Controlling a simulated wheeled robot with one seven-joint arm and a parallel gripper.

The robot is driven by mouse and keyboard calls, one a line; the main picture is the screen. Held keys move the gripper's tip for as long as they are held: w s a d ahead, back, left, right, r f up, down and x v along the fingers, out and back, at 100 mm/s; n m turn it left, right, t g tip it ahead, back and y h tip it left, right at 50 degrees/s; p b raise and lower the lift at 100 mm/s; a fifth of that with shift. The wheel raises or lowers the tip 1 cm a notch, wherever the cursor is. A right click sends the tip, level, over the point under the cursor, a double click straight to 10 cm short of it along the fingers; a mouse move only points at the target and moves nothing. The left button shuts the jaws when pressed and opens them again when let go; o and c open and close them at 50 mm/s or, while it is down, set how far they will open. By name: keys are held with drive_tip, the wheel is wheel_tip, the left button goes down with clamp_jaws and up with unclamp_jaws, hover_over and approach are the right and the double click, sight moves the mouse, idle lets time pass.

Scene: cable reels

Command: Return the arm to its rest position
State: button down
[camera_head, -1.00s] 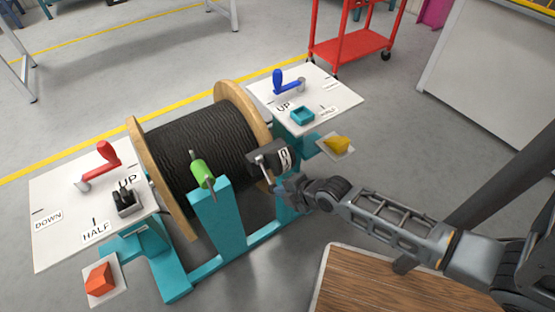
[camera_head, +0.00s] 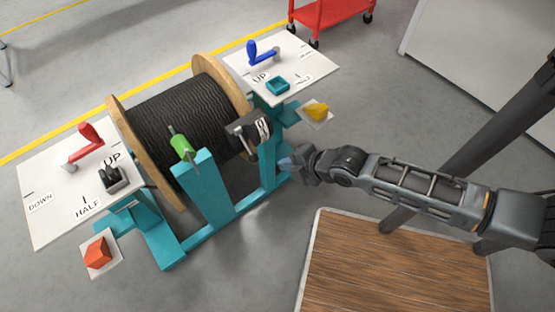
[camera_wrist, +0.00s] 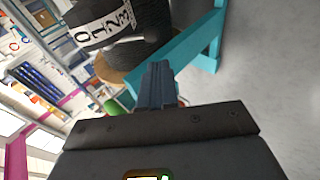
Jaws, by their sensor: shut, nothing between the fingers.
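My gripper (camera_head: 287,163) is shut and empty, to the right of the dark numbered dial (camera_head: 246,132) on the teal reel stand (camera_head: 207,201). In the wrist view the shut fingers (camera_wrist: 158,85) point toward the stand, and the dial (camera_wrist: 103,22) shows its number band at upper left. My arm reaches in from the right, bent at the wrist. The cable reel (camera_head: 185,115) with black cable and wooden flanges sits on the stand.
A white panel with a red lever (camera_head: 88,138) stands left; another with a blue lever (camera_head: 262,55) stands behind right. An orange block (camera_head: 98,253) and a yellow block (camera_head: 316,110) sit on small plates. A wooden-topped surface (camera_head: 395,270) lies below my arm. Open floor lies right.

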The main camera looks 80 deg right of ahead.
drive_tip(key=shift+v, duration=0.95)
drive_tip(key=shift+s+a, duration=0.1)
drive_tip(key=s+a+r+m+t+y+p, duration=0.1)
drive_tip(key=s+a+r+m+t, duration=0.2)
drive_tip(key=r, duration=1.1)
drive_tip(key=s+a+r+m+t+y+p, duration=0.2)
drive_tip(key=a+r+m, duration=0.6)
drive_tip(key=a+r, duration=0.6)
drive_tip(key=shift+s+a+r+m+t+p, duration=0.3)
drive_tip(key=shift+s+a+r+m+t, duration=0.1)
drive_tip(key=shift+s+a+t, duration=0.3)
drive_tip(key=shift+s+d+f, duration=0.1)
drive_tip(key=shift+d, duration=0.05)
